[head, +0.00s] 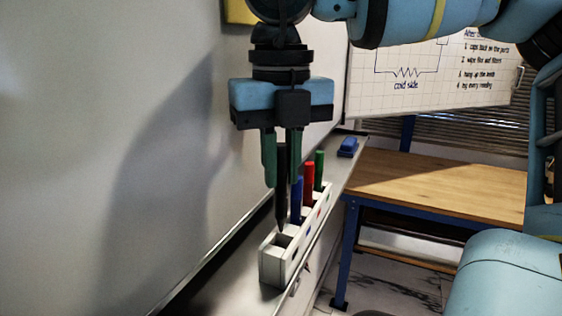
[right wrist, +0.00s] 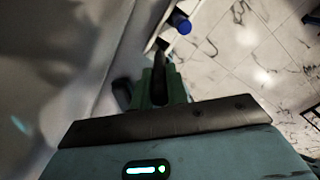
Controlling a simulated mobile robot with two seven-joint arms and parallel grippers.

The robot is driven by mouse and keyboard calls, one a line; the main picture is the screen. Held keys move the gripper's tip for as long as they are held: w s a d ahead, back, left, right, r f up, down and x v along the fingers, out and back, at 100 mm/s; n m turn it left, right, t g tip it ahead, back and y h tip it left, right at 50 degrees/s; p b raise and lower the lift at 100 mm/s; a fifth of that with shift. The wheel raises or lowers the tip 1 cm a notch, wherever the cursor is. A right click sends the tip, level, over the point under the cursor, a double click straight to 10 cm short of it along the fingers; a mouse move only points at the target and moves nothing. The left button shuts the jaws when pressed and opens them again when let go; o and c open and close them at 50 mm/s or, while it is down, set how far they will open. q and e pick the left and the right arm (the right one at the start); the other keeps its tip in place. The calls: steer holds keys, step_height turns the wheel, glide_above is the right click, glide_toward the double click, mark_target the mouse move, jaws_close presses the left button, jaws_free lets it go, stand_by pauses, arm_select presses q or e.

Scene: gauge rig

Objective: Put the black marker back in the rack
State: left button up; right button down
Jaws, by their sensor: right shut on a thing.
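My right gripper (head: 282,178), pointing down with green fingers, is shut on the black marker (head: 281,208). The marker hangs nearly upright, its lower end at the near, empty slot of the white rack (head: 270,267). I cannot tell whether its tip is inside the slot or just above it. Blue (head: 297,205), red (head: 308,182) and green (head: 319,170) markers stand in the slots behind. In the right wrist view, the black marker (right wrist: 160,58) shows between the fingers (right wrist: 161,88), near the blue marker's end (right wrist: 181,22). My left gripper is not in view.
The rack stands on a narrow ledge (head: 215,290) along a whiteboard (head: 90,120) at the left. A blue eraser (head: 347,147) lies farther along the ledge. A wooden-topped table (head: 440,180) stands to the right, with a written board (head: 420,75) behind.

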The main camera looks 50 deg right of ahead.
mark_target(281, 216)
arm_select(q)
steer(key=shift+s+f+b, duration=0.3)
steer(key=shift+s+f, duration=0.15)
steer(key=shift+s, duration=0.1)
arm_select(e)
steer(key=shift+f, duration=0.6)
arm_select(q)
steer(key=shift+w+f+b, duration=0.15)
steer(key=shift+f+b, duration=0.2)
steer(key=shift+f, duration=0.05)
arm_select(e)
steer(key=shift+f, duration=0.6)
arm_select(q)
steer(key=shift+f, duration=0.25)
arm_select(e)
steer(key=shift+f, duration=0.35)
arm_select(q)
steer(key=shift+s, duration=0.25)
arm_select(e)
steer(key=shift+f, duration=0.1)
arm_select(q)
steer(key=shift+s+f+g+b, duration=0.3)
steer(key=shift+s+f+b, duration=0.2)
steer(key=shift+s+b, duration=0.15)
arm_select(e)
steer(key=shift+f, duration=0.55)
